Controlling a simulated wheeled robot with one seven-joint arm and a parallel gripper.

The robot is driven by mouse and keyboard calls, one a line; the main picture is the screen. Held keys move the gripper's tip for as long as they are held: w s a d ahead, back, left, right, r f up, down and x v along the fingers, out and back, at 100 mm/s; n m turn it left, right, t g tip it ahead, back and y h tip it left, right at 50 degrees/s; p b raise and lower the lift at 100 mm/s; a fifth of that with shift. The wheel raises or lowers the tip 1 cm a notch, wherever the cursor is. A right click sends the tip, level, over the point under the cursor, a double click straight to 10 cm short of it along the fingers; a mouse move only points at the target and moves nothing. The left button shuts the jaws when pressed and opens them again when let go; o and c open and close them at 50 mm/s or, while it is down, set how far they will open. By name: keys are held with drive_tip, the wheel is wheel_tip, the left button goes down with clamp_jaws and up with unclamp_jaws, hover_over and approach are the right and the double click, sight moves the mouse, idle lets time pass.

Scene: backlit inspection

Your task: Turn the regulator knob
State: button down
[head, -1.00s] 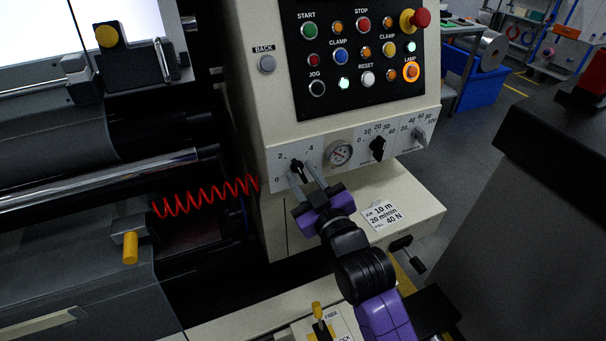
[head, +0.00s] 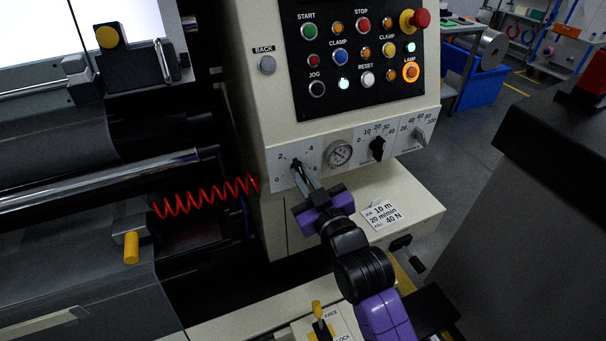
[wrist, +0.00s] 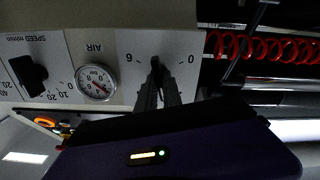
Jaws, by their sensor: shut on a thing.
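The black regulator knob (head: 297,164) sits on the left of the cream control panel, on a scale with 0, 2 and 4 showing. My gripper (head: 302,176) reaches it from below and its fingers are shut on the knob. In the wrist view the knob (wrist: 156,65) is between the two fingertips (wrist: 157,80), which partly hide it, with 6 and 0 on either side. The round air gauge (head: 339,153) is just right of the knob; it also shows in the wrist view (wrist: 96,82). Its exact reading is too small to tell.
Above is a black button panel (head: 340,90) with a red stop button (head: 421,18). A red coiled hose (head: 205,197) hangs at left. A label card (head: 384,214) lies on the ledge below.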

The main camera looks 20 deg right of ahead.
drive_tip(key=m+p, duration=0.2)
drive_tip(key=m, duration=0.3)
drive_tip(key=shift+r+m+p, duration=0.1)
drive_tip(key=shift+m+p, duration=0.2)
drive_tip(key=shift+m, duration=0.1)
drive_tip(key=shift+d+m+p, duration=0.15)
drive_tip(key=shift+m+p, duration=0.85)
drive_tip(key=shift+m, duration=1.4)
drive_tip(key=c, duration=1.5)
unclamp_jaws()
